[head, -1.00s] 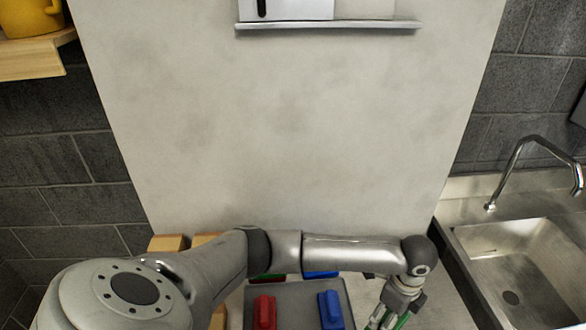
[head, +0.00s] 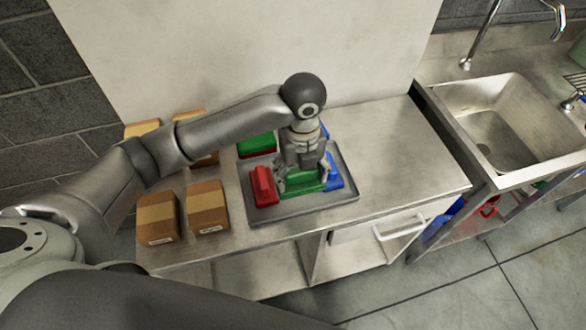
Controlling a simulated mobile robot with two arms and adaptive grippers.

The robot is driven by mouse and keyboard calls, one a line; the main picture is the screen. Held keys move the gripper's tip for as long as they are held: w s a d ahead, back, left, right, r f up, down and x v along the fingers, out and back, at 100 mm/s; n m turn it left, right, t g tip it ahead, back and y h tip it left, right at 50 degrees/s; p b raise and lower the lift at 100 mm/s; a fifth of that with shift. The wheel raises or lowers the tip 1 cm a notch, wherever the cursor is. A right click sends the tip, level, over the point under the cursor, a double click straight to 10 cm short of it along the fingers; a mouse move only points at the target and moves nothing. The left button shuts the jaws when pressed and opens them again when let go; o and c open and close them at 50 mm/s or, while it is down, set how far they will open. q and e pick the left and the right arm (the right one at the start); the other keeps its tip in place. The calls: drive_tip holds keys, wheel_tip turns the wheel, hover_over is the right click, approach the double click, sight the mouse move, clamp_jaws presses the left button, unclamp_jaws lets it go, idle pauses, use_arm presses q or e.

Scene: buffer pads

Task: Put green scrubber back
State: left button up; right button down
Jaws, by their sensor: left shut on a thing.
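My left gripper (head: 302,178) reaches down over the grey tray (head: 318,204) and is shut on the green scrubber (head: 304,187). The scrubber is low over the front middle of the tray, between a red scrubber (head: 264,186) on its left and a blue one (head: 334,178) on its right. The gripper hides part of it, and I cannot tell whether it touches the tray. Another green piece (head: 257,145) with red at its lower edge lies at the tray's back left. My right gripper is not in view.
Cardboard boxes (head: 208,207) stand left of the tray on the steel table (head: 400,150). The table right of the tray is clear. A sink (head: 490,125) stands further right. A drawer handle (head: 400,228) sticks out below the table's front edge.

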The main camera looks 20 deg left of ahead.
use_arm(q)
drive_tip(key=w+a+f, duration=0.1)
drive_tip(key=w+f, duration=0.1)
drive_tip(key=w+f+p, duration=0.1)
drive_tip(key=w+a+f, duration=0.1)
drive_tip(key=w+f, duration=0.1)
drive_tip(key=shift+w+a+f, duration=0.3)
drive_tip(key=shift+w+a+f+p, duration=0.25)
drive_tip(key=shift+w+f+p, duration=0.15)
drive_tip(key=shift+f, duration=0.3)
wheel_tip(320, 180, down, 3)
drive_tip(key=shift+w, duration=0.1)
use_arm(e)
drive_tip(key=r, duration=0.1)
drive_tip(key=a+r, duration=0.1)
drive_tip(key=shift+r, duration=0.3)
use_arm(q)
drive_tip(key=shift+f, duration=0.2)
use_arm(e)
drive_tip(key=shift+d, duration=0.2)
use_arm(q)
drive_tip(key=o, duration=1)
wheel_tip(320, 180, up, 12)
drive_tip(key=shift+r+b, duration=0.2)
drive_tip(key=shift+b, duration=0.7)
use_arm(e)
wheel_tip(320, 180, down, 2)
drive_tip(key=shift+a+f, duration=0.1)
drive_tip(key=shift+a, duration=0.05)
